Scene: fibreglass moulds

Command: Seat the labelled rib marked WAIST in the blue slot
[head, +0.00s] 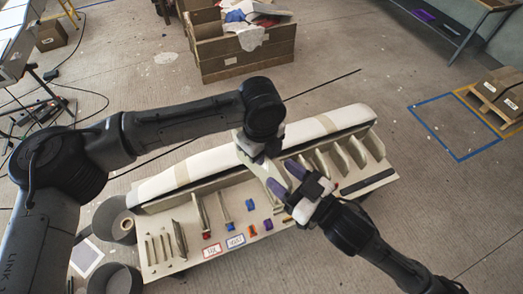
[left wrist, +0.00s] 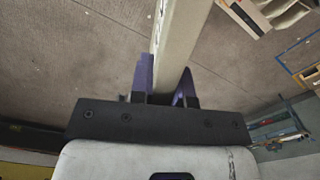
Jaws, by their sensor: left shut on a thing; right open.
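My left gripper (head: 262,152) is shut on a pale, flat-edged rib (left wrist: 178,45) above the middle of the mould bench. The rib stands between its purple fingers in the left wrist view. No WAIST marking is readable on it. My right gripper (head: 281,175) is open close beside it, its purple fingers pointing up-left; whether it touches the rib I cannot tell. Small blue pieces (head: 250,204) sit on the bench between upright ribs. A red-edged label (head: 212,250) and a blue-edged label (head: 235,241) lie at the front, too small to read surely. The slot itself is not clear.
The long white mould (head: 185,175) runs along the bench's back. Several upright ribs (head: 355,150) stand at right, smaller ones (head: 178,238) at left. An orange piece (head: 252,230) lies near the labels. Grey tubs (head: 122,278) stand left; a cardboard crate (head: 240,50) stands behind.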

